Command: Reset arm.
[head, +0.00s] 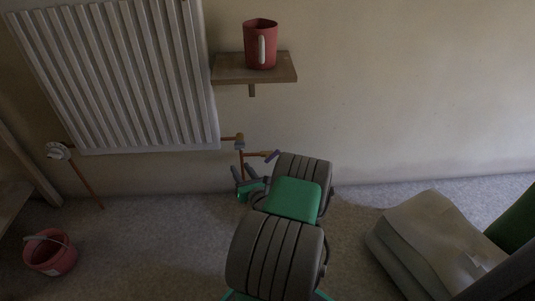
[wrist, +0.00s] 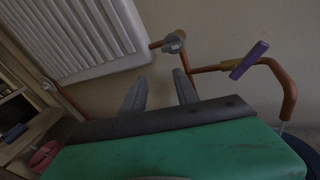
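My gripper (wrist: 159,76) shows in the wrist view as two grey fingers spread apart, with only wall between them. Nothing is held. In the head view my gripper (head: 243,172) is low in front of the wall, below the radiator's right end. My green and grey arm reaches out towards the wall and hides part of the floor. The fingers are near copper pipework (head: 241,160); I cannot tell whether they touch it.
A white radiator (head: 115,75) hangs on the wall. A wooden shelf (head: 230,70) bears a red jug (head: 255,45). A purple-handled valve (wrist: 248,60) sits on the pipe. A pink bucket (head: 50,258) stands at left, pale stacked bags (head: 430,235) at right. Carpet between is partly clear.

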